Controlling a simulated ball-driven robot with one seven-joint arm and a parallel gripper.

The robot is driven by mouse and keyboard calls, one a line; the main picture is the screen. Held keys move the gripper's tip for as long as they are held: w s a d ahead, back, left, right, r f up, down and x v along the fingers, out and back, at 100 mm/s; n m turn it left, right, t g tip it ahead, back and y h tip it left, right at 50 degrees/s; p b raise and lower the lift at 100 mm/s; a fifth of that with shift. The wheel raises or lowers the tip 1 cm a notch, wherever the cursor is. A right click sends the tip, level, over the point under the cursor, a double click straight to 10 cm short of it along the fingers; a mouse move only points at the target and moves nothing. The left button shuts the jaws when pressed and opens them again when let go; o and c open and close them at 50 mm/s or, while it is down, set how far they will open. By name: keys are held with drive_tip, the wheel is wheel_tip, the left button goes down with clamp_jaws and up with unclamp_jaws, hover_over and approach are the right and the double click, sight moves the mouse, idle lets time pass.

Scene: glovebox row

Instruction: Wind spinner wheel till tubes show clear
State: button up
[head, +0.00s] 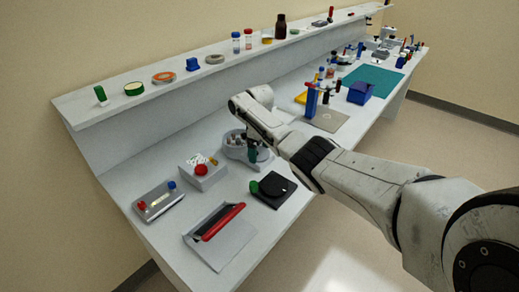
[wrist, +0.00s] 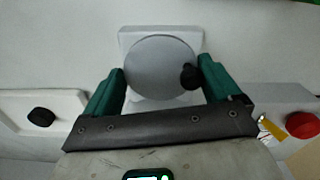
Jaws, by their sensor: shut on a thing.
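The spinner (head: 233,152) is a grey round device on the bench with several pale tube tops showing in it. Whether the tubes are clear is too small to tell. Its wheel (wrist: 155,68) is a grey disc with a black knob (wrist: 190,77) at its right side in the wrist view. My gripper (wrist: 163,82) has green fingers on both sides of the wheel and is shut on it. The right finger is close beside the knob; contact there is unclear. In the head view my gripper (head: 254,153) is at the spinner, partly hiding it.
A white box with a red knob (head: 201,169) stands left of the spinner. A black flat device with a green part (head: 273,188) and a red-handled tray (head: 220,232) lie in front. A shelf (head: 175,86) with bottles and tapes runs behind.

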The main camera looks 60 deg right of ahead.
drive_tip(key=m+p, duration=0.1)
drive_tip(key=m, duration=0.4)
drive_tip(key=shift+w+a+r+m, duration=0.1)
drive_tip(key=shift+m, duration=0.2)
drive_tip(key=m, duration=0.4)
drive_tip(key=shift+m, duration=0.4)
drive_tip(key=shift+m, duration=0.3)
drive_tip(key=o, duration=0.8)
drive_tip(key=shift+c, duration=0.2)
wheel_tip(320, 180, up, 11)
